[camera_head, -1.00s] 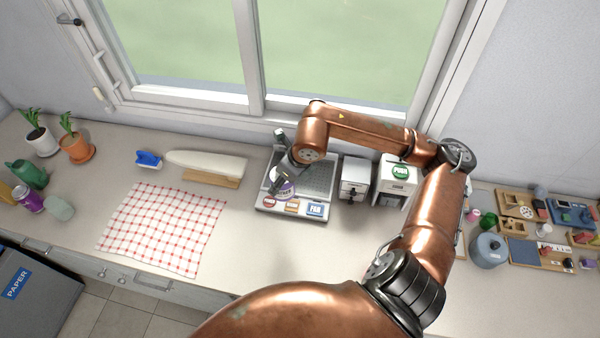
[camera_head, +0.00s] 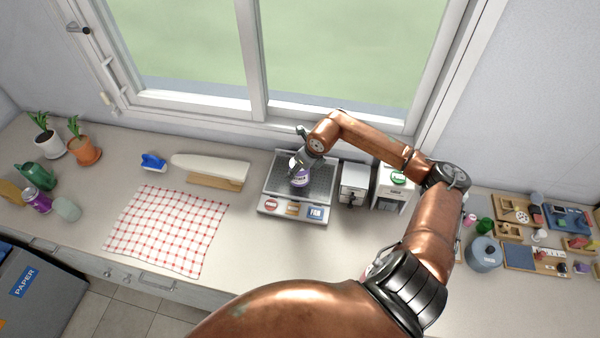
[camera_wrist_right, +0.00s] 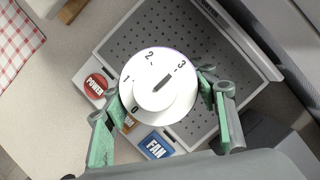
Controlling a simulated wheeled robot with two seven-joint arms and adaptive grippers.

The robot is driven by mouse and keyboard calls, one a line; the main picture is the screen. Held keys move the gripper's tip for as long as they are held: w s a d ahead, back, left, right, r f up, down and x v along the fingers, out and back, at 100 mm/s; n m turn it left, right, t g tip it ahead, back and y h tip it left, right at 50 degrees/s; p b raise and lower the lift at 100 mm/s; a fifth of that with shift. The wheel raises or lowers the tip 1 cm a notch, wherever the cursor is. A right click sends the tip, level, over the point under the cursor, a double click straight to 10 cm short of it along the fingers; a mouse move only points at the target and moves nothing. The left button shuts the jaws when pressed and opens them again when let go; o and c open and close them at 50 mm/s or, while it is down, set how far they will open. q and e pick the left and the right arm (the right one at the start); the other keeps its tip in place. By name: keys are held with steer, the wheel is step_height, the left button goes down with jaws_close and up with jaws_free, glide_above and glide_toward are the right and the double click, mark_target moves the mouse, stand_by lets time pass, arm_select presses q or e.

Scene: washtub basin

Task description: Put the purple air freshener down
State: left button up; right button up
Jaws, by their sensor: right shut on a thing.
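The purple air freshener (camera_head: 301,182) stands roughly upright over the dark perforated grid of the grey device (camera_head: 268,205) on the counter. In the right wrist view its round white top (camera_wrist_right: 150,75) faces the camera, with a dial and numbers. My right gripper (camera_head: 297,165) is shut on the air freshener, with a green-padded finger on each side of it in the right wrist view. I cannot tell whether its base touches the grid. The device's front has red POWER (camera_wrist_right: 96,86) and blue FAN (camera_wrist_right: 157,144) buttons. My left gripper is out of view.
Small white machines (camera_head: 354,186) stand close to the right of the device. A checked cloth (camera_head: 165,230), a wooden board (camera_head: 215,182) and a blue brush (camera_head: 152,162) lie to the left. Counter in front of the device is clear. The window (camera_head: 340,55) is behind.

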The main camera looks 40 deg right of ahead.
steer(key=shift+w+d+f, duration=0.2)
steer(key=shift+d+f, duration=0.05)
steer(key=shift+f, duration=0.15)
step_height(320, 180, down, 3)
steer(key=shift+r+p, duration=0.1)
steer(key=shift+p, duration=0.6)
steer(key=shift+f+b, duration=0.3)
steer(key=o, duration=1.4)
steer(key=shift+c, duration=0.2)
steer(key=shift+r, duration=0.2)
